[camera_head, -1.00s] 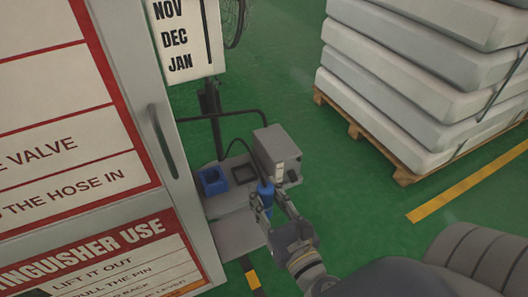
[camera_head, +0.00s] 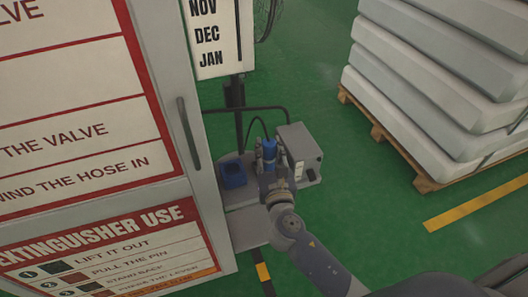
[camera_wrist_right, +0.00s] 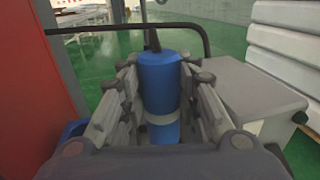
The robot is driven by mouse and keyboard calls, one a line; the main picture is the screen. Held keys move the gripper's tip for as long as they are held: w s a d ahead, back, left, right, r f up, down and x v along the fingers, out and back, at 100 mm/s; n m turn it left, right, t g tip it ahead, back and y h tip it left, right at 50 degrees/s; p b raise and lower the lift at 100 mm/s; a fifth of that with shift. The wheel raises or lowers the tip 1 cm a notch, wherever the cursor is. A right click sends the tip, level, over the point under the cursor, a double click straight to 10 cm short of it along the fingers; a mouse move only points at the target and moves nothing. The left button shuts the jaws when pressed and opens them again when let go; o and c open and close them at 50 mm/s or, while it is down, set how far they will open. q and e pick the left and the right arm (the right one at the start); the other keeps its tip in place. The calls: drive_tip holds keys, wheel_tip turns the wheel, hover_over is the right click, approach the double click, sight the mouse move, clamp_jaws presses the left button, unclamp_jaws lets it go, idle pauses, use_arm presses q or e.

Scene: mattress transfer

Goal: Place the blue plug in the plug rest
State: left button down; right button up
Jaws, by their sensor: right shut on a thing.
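The blue plug (camera_head: 270,149) stands upright with a black cable leaving its top. My right gripper (camera_head: 268,152) is shut on it, with a finger on either side. The right wrist view shows the plug (camera_wrist_right: 160,85) upright between the fingers (camera_wrist_right: 160,105). A blue square holder (camera_head: 232,174), which looks like the plug rest, sits on the grey platform to the left of the plug. The plug is apart from it. Only a corner of the holder (camera_wrist_right: 72,130) shows in the right wrist view. The plug's lower end is partly hidden by my gripper. My left gripper is not in view.
A grey box (camera_head: 302,150) stands on the platform (camera_head: 246,228) just right of the plug. A black rail (camera_head: 262,109) runs behind. A white and red cabinet (camera_head: 199,145) rises close on the left. Stacked mattresses on a pallet (camera_head: 430,100) stand at the right, with green floor between.

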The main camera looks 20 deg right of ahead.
drive_tip(key=shift+w+a, duration=0.25)
drive_tip(key=shift+w, duration=0.95)
drive_tip(key=shift+w+f, duration=0.15)
drive_tip(key=shift+f, duration=0.15)
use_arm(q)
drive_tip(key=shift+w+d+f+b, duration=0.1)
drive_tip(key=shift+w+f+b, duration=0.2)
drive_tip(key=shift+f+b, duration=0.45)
use_arm(e)
drive_tip(key=shift+f, duration=1.55)
drive_tip(key=shift+f, duration=0.2)
drive_tip(key=o, duration=1.2)
drive_tip(key=shift+c, duration=0.2)
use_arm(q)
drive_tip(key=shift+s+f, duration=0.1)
